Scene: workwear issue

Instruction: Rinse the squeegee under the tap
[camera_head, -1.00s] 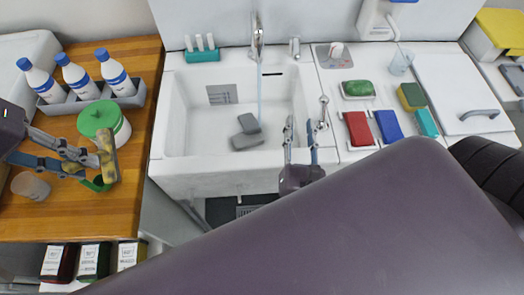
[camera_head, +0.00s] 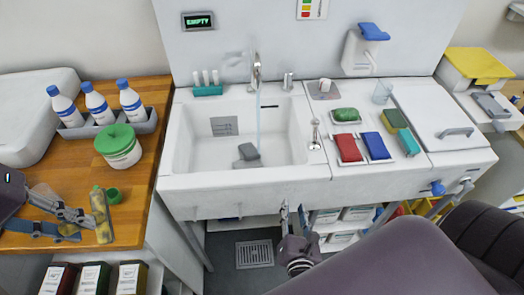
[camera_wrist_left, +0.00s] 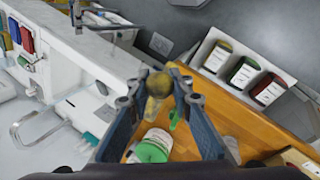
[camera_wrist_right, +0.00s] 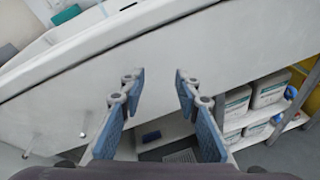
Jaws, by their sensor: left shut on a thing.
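My left gripper (camera_head: 78,222) is shut on a squeegee (camera_head: 103,216), smeared yellow-brown, over the front of the wooden counter. In the left wrist view the squeegee (camera_wrist_left: 158,85) shows end-on between the fingers. The white sink (camera_head: 180,150) is to the right, with the gripper well apart from it. The tap (camera_head: 256,72) stands at its back, and a thin water stream (camera_head: 259,115) falls into the basin. A dark grey block (camera_head: 248,152) shows in the basin. My right gripper (camera_head: 292,212) is open and empty in front of the sink; its fingers are apart in the right wrist view (camera_wrist_right: 157,78).
Red (camera_head: 349,149) and blue (camera_head: 376,146) pads lie right of the sink. Boxes stand on a low shelf below.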

